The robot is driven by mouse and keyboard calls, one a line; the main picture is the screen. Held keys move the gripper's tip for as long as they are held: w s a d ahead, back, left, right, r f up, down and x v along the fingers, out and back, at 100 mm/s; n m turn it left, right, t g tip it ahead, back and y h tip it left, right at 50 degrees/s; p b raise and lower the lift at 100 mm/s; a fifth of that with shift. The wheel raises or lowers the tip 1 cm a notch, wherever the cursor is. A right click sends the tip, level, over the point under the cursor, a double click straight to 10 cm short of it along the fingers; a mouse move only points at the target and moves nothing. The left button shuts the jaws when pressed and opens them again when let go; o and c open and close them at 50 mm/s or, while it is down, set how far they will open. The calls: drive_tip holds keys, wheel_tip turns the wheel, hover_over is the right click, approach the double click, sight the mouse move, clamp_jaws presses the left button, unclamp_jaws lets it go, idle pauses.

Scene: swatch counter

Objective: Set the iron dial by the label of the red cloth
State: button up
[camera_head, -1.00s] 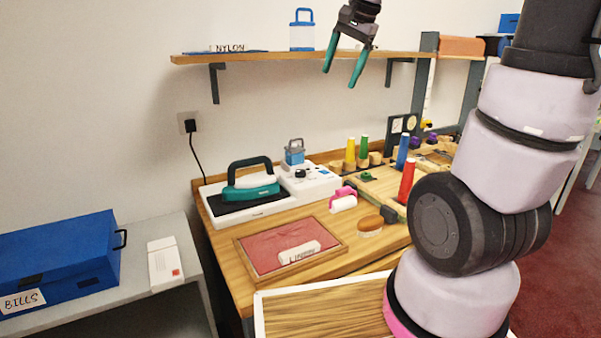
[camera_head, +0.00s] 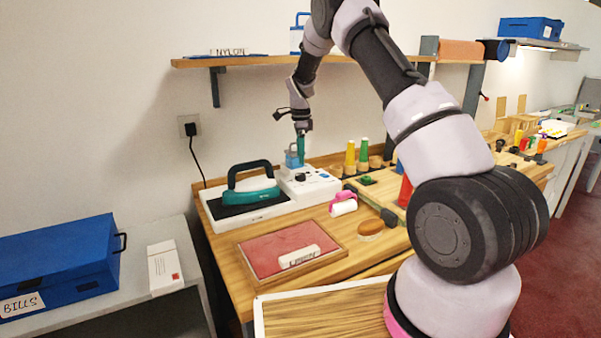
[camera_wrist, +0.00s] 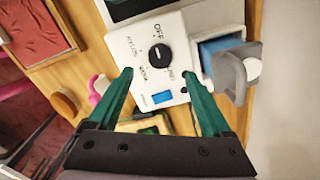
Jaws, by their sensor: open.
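The red cloth (camera_head: 272,243) lies in a wooden frame on the counter. Its white label (camera_head: 299,257) is too small to read surely; it looks like LINEN. The iron (camera_head: 251,186), teal with a black handle, rests on its white base. The black dial (camera_wrist: 153,53) is on the white control box (camera_head: 311,182); its mark seems to point towards OFF, and other words around it are hard to read. My gripper (camera_wrist: 158,74) is open and empty above the box, its teal fingertips either side of the dial's lower side. The head view shows it (camera_head: 301,160) pointing down there.
A blue-and-grey padlock-like block (camera_head: 293,156) stands close to the gripper; the wrist view shows it by the right finger. A shelf (camera_head: 330,59) overhangs behind. Yellow and green spools (camera_head: 350,155), a pink-and-white roller (camera_head: 343,203) and a brush (camera_head: 371,230) stand to the right.

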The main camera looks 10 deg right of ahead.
sight(301, 174)
wheel_tip(301, 174, down, 7)
drive_tip(key=shift+f, duration=0.2)
idle(0.3)
clamp_jaws()
